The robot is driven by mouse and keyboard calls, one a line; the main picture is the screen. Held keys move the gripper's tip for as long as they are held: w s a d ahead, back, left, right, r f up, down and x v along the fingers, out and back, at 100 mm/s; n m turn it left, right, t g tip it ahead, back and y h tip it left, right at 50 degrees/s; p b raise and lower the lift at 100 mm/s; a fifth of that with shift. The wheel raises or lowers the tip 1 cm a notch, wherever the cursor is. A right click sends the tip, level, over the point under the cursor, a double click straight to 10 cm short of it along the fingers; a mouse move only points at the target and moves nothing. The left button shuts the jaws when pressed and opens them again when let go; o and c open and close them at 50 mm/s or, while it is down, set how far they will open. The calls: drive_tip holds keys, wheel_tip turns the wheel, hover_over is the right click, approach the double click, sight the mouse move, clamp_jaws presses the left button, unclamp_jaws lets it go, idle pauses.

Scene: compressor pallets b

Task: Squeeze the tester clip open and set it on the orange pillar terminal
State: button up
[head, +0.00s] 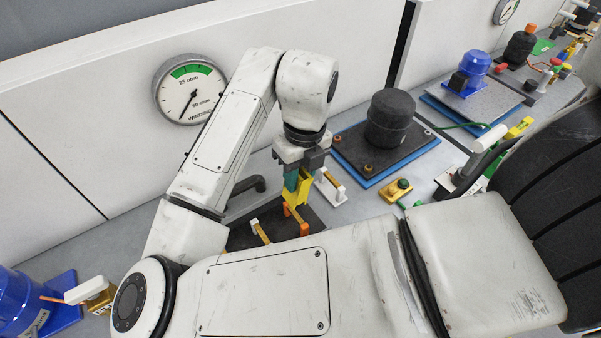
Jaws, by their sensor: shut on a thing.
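My gripper (301,170) points down in the middle of the head view and is shut on a yellow clip (298,192), which I take to be the tester clip. The clip hangs below the fingers, over the dark pad. An orange post (304,229), likely the orange pillar terminal, stands on the pad just below the clip in the picture. A second small orange piece (287,210) shows right under the clip. I cannot tell whether the clip touches either one. The clip's jaws are partly hidden.
A dark pad (238,239) bears a brass bar with a white end (254,224). A white terminal block (330,188) stands close right of the clip. A black compressor (390,118) sits on a blue-edged pallet behind. A gauge (190,90) is on the back wall.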

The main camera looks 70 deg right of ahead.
drive_tip(key=shift+f, duration=0.15)
wheel_tip(320, 180, down, 6)
drive_tip(key=b, duration=0.6)
drive_tip(key=shift+f, duration=0.1)
drive_tip(key=shift+r, duration=0.3)
drive_tip(key=shift+f+b, duration=0.95)
drive_tip(key=shift+f, duration=0.1)
idle(0.3)
drive_tip(key=shift+o, duration=1)
drive_tip(key=shift+c, duration=1.1)
